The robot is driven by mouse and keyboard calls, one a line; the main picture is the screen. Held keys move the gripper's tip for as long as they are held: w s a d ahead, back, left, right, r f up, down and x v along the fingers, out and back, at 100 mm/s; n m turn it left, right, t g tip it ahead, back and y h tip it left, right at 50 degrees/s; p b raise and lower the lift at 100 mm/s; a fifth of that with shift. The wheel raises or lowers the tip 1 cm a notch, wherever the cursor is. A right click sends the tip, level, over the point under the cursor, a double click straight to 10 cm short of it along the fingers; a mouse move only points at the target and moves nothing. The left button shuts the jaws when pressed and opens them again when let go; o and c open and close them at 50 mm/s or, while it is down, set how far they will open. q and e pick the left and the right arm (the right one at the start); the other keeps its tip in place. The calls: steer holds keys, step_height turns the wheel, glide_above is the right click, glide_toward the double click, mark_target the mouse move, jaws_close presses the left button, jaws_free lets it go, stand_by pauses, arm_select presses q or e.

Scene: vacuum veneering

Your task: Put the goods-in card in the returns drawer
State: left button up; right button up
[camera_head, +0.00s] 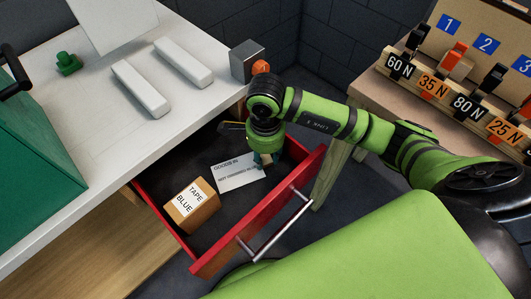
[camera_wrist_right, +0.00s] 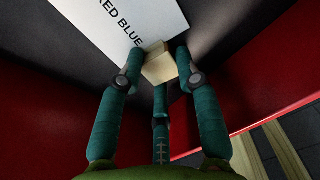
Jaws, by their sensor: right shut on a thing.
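The white goods-in card (camera_head: 236,173), printed with black text, is inside the open red drawer (camera_head: 228,250), at or just above its dark floor; I cannot tell if it touches. In the right wrist view the card (camera_wrist_right: 150,18) shows with a small beige block (camera_wrist_right: 158,64) at its edge. My right gripper (camera_head: 264,160) reaches down into the drawer. Its teal fingers (camera_wrist_right: 160,66) are shut on the beige block of the card. My left gripper is not in view.
A tan box labelled tape blue (camera_head: 193,206) stands in the drawer, beside the card. The white table (camera_head: 85,130) above carries pale bars (camera_head: 184,62) and a green case (camera_head: 35,150). A side table with numbered clamps (camera_head: 455,60) stands at right.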

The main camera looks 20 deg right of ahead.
steer(key=shift+f, duration=0.15)
steer(key=o, duration=0.8)
steer(key=shift+o, duration=0.2)
step_height(320, 180, up, 12)
steer(key=shift+r, duration=0.25)
